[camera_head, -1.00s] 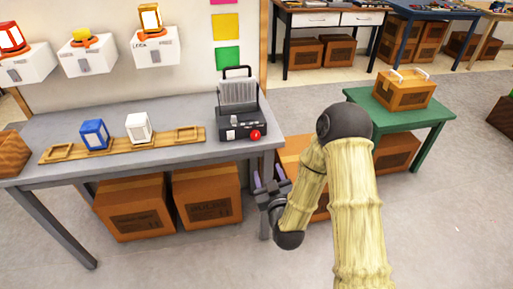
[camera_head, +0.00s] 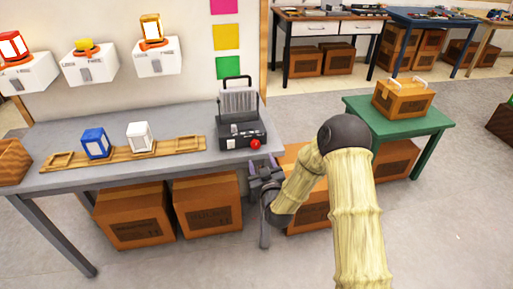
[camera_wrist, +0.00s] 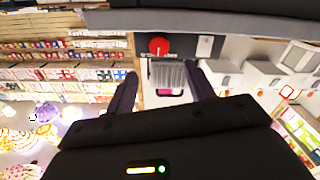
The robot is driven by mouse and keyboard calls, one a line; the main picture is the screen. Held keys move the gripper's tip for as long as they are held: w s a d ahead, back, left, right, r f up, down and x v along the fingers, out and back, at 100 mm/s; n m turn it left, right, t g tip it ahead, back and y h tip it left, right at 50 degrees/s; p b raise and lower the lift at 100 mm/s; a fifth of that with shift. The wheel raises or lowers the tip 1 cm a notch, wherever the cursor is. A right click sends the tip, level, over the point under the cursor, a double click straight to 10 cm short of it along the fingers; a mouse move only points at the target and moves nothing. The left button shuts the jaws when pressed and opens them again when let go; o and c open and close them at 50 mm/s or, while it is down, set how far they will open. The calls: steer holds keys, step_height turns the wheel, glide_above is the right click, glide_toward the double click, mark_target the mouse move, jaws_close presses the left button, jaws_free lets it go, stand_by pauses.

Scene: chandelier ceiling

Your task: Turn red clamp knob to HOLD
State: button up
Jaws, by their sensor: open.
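The red clamp knob (camera_head: 255,143) is at the front right corner of a dark device (camera_head: 237,131) with grey upright fins and a handle. The device stands on the right end of the grey table. My gripper (camera_head: 265,168) is open and empty, just beyond the table's front edge, below and slightly right of the knob, apart from it. In the wrist view the round red knob (camera_wrist: 158,46) shows at the top, beyond and between the spread fingers (camera_wrist: 161,70). Lettering near the knob is too small to read, so its setting cannot be told.
A wooden rack (camera_head: 125,153) with a blue and a white lantern lies left on the grey table (camera_head: 120,175). Cardboard boxes (camera_head: 208,205) stand underneath. A green table (camera_head: 410,124) with a handled box is right. Wall boxes (camera_head: 90,68) hang above. Open floor lies right.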

mark_target(255, 145)
steer(key=x, duration=0.8)
steer(key=shift+w+a+f, duration=0.1)
steer(key=shift+w, duration=0.2)
steer(key=shift+s, duration=0.2)
steer(key=c, duration=1)
